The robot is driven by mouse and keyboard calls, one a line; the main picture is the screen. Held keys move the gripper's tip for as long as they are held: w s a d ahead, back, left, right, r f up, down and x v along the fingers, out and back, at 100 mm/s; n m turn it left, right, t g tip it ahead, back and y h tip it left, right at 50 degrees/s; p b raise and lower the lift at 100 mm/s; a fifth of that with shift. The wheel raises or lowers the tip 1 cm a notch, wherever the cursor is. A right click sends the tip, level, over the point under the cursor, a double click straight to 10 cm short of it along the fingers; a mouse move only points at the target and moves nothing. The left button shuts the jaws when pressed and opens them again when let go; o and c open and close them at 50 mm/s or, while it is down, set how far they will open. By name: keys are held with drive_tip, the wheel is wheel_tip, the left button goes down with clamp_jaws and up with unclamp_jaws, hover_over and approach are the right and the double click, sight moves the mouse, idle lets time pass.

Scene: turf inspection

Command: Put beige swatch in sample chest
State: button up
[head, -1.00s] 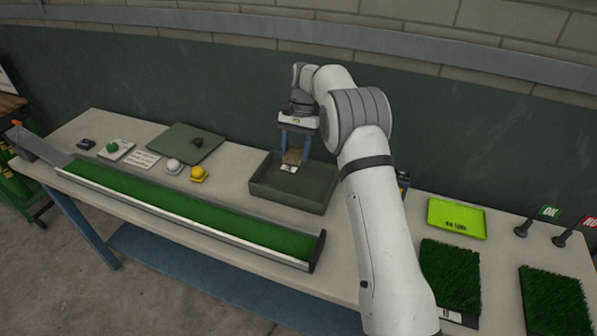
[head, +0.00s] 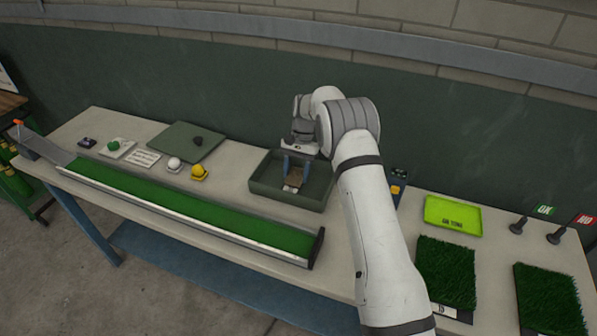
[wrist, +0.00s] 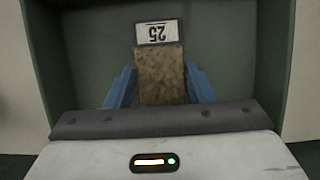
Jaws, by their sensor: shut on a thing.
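The beige swatch (head: 294,179) is a small mottled tan piece with a white label at one end; the label reads 25 in the wrist view (wrist: 160,75). My gripper (head: 297,176) is shut on the swatch, its blue fingers on either side of it. The sample chest (head: 262,190) is a dark green open box on the table. The gripper and swatch are inside its outline, low over its floor. I cannot tell whether the swatch touches the floor.
A long green turf ramp (head: 190,203) runs along the table's front. A flat green lid (head: 186,142), a white ball (head: 174,164) and a yellow ball (head: 198,171) lie left of the chest. A lime tray (head: 452,214) and turf squares (head: 447,272) are at right.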

drive_tip(key=shift+f, duration=0.25)
drive_tip(key=o, duration=0.9)
drive_tip(key=shift+r, duration=0.1)
drive_tip(key=shift+o, duration=0.2)
